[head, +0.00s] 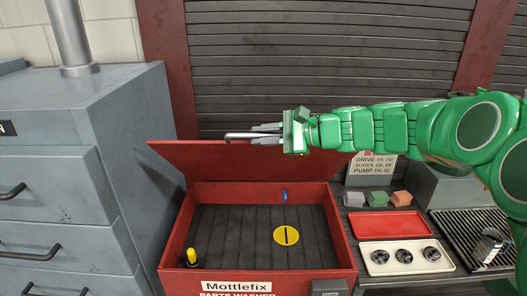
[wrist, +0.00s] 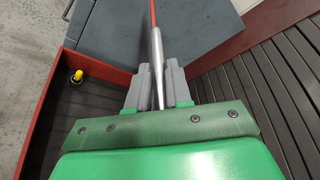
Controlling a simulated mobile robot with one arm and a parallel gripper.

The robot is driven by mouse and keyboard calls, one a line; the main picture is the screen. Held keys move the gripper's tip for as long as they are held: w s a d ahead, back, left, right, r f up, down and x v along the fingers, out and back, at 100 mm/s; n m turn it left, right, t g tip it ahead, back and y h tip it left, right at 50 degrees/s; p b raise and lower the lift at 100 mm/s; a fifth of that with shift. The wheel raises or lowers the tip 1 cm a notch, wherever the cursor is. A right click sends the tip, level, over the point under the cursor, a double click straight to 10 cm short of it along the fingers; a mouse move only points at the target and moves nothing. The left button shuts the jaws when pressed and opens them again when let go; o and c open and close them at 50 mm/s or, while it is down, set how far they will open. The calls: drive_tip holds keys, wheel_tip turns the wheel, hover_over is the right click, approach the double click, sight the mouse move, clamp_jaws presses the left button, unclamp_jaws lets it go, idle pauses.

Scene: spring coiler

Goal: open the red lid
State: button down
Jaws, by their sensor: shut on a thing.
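The red lid (head: 200,162) is raised at the back of the red parts washer (head: 176,248), whose inside is open to view. A silver bar handle (head: 238,135) shows at the lid's top edge. My gripper (head: 263,134) is shut on this handle, coming from the right. In the wrist view, the handle (wrist: 155,45) runs between the two grey fingers (wrist: 158,72). A thin red strip of the lid (wrist: 153,14) shows beyond it, seen nearly edge-on.
Inside the washer are a yellow disc (head: 286,236) and a small blue part (head: 284,196). A yellow-topped knob (head: 191,256) sits at its front left. A grey drawer cabinet (head: 70,180) stands left. Right are a red tray (head: 388,226) and a cream tray (head: 374,268). A slatted shutter stands behind.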

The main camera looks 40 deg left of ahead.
drive_tip(key=w+a+r+m+h, duration=0.1)
drive_tip(key=w+a+r, duration=0.4)
drive_tip(key=w+a, duration=0.1)
drive_tip(key=shift+r+m, duration=0.25)
drive_tip(key=shift+m, duration=0.15)
drive_tip(key=shift+w, duration=0.1)
idle(0.4)
drive_tip(key=c, duration=1.1)
unclamp_jaws()
drive_tip(key=shift+r, duration=0.1)
drive_tip(key=shift+v, duration=3.85)
